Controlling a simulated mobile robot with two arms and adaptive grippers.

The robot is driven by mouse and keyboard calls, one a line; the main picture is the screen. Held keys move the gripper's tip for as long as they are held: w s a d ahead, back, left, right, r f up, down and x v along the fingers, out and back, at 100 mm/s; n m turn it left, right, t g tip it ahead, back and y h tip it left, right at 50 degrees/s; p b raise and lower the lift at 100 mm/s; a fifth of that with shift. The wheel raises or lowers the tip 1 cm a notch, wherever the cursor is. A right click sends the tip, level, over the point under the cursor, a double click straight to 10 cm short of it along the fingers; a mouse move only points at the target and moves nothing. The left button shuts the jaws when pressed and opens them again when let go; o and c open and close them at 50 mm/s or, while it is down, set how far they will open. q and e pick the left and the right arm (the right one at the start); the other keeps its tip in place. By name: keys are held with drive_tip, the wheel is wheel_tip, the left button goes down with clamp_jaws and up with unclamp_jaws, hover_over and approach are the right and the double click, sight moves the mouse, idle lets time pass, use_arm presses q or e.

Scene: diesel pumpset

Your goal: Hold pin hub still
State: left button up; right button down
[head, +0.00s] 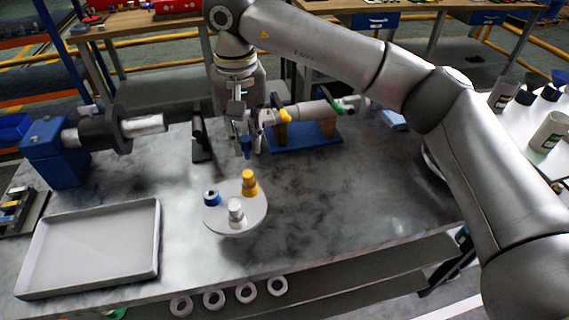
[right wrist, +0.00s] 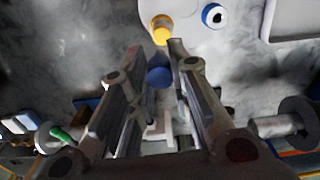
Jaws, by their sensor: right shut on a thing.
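A round pale plate (head: 222,222) carries a yellow capped piece (head: 249,182), a blue ringed piece (head: 211,198) and a white stepped piece (head: 236,210). In the right wrist view the yellow piece (right wrist: 162,30) and the blue ringed piece (right wrist: 213,15) show at the top. My right gripper (head: 246,143) points down behind the plate, shut on a small blue part (right wrist: 158,73) between its fingertips. The blue part is apart from the plate, and most of it is hidden by the fingers. I cannot tell which piece is the pin hub. My left gripper is out of view.
An empty grey tray (head: 95,250) lies at the front left. A blue block with a shaft and dark disc (head: 102,130) stands behind it. A black stand (head: 202,140) and a blue-based fixture (head: 300,138) flank my right gripper. The table right of the plate is clear.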

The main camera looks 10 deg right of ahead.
drive_tip(key=s+a, duration=0.1)
drive_tip(key=a, duration=0.8)
drive_tip(key=shift+s, duration=0.15)
drive_tip(key=shift+d, duration=0.1)
wheel_tip(320, 180, down, 2)
drive_tip(key=shift+f, duration=0.15)
